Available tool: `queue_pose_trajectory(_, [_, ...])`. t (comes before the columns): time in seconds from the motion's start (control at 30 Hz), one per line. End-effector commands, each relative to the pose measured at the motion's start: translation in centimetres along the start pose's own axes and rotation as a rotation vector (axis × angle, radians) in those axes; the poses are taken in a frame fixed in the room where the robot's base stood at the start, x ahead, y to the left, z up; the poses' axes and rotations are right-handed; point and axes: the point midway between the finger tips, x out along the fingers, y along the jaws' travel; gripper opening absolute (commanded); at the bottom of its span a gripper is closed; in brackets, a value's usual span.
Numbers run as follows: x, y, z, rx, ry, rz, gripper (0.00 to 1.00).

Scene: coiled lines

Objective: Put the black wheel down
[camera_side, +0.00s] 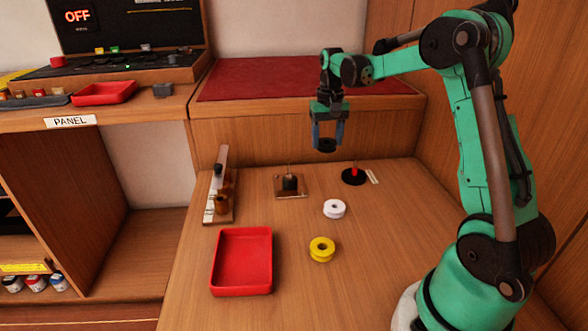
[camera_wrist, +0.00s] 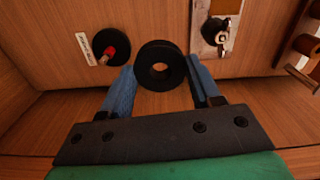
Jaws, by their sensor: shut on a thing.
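The black wheel (camera_side: 327,146) hangs between the finger ends of my gripper (camera_side: 328,136), above the wooden table and clear of it. In the wrist view the wheel (camera_wrist: 145,76) shows as a thick ring with its hole facing the camera, between the two blue fingers of my gripper (camera_wrist: 161,72), which are shut on it. A black round base with a red peg (camera_side: 354,175) stands on the table below and right of the wheel; it also shows in the wrist view (camera_wrist: 111,46). A square plate with a dark block and thin post (camera_side: 289,186) stands below and left.
A white wheel (camera_side: 334,208) and a yellow wheel (camera_side: 321,250) lie nearer on the table. A red tray (camera_side: 242,288) is at front left. A wooden stand with brown spools (camera_side: 220,190) is at left. A raised ledge with a red mat (camera_side: 300,78) lies behind.

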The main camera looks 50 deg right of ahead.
Motion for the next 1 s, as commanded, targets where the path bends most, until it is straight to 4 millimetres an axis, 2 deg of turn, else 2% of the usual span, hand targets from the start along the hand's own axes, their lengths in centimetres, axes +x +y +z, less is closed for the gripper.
queue_pose_trajectory(0.03, [-1.1,-2.9,0.9,-0.046,0.0,0.0,0.0])
queue_pose_trajectory(0.2, [-4.9,-11.2,5.2,-0.169,0.0,0.0,0.0])
queue_pose_trajectory(0.3, [-6.9,-14.9,8.5,-0.236,0.0,0.0,0.0])
queue_pose_trajectory(0.4, [-8.5,-17.6,11.6,-0.29,0.0,0.0,0.0])
queue_pose_trajectory(0.53, [-9.9,-19.6,14.6,-0.34,0.0,0.0,0.0])
queue_pose_trajectory(0.7, [-10.1,-20.4,16.3,-0.363,0.0,0.0,0.0])
queue_pose_trajectory(0.83, [-7.9,-20.5,16.4,-0.364,0.0,0.0,0.0])
queue_pose_trajectory(1.0, [-3.6,-20.5,16.3,-0.363,0.0,0.0,0.0])
